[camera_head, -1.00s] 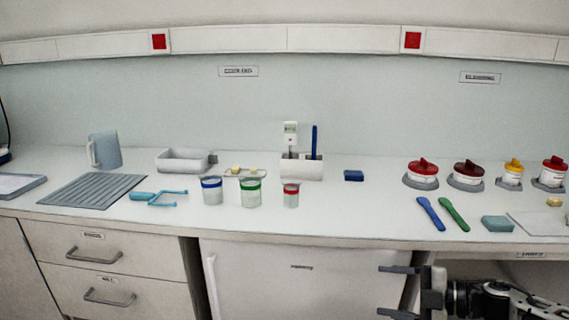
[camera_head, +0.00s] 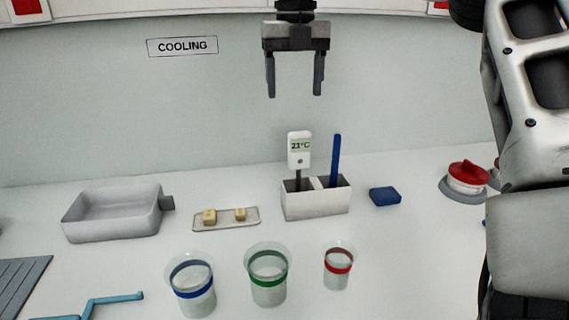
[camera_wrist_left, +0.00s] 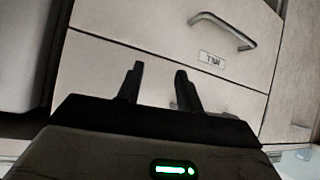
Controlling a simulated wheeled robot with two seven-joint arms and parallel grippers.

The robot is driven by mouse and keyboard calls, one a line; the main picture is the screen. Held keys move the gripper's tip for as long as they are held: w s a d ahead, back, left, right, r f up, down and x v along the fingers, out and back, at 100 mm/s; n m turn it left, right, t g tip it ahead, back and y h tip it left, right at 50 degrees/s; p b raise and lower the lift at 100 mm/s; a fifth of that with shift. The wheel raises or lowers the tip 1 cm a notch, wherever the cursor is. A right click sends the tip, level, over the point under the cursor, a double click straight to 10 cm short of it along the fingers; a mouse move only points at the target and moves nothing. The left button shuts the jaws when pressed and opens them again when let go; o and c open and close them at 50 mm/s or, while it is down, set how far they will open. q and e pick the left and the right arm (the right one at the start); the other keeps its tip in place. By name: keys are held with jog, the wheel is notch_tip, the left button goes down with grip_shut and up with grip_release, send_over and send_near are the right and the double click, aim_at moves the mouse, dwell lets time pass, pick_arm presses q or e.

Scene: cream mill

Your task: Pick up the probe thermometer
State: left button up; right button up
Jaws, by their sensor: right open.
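The probe thermometer (camera_head: 299,150) has a white head with a display reading 23°C. It stands upright in the left compartment of a white two-part holder (camera_head: 317,204), with its dark stem going down into it. A blue stick-like tool (camera_head: 335,160) stands in the right compartment. My right gripper (camera_head: 295,92) is open and empty, pointing down, above the thermometer and apart from it. My left gripper (camera_wrist_left: 158,80) shows in the left wrist view with its two fingers apart and nothing between them, in front of drawer fronts.
Three cups with blue (camera_head: 193,284), green (camera_head: 267,275) and red (camera_head: 338,268) bands stand in front of the holder. A small tray (camera_head: 226,224) and a grey bin (camera_head: 112,214) are to the left.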

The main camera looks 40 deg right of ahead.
send_near(299, 169)
jog(key=shift+w+d+f, duration=0.15)
jog(key=shift+w+f, duration=0.35)
jog(key=shift+w, duration=0.2)
jog(key=shift+s+d+f+p, duration=0.1)
jog(key=shift+s+f+p, duration=0.1)
jog(key=shift+f, duration=1.15)
jog(key=shift+s+d+f+p, duration=0.1)
jog(key=shift+f+p, duration=0.1)
jog(key=shift+f, duration=1.1)
jog(key=c, duration=1)
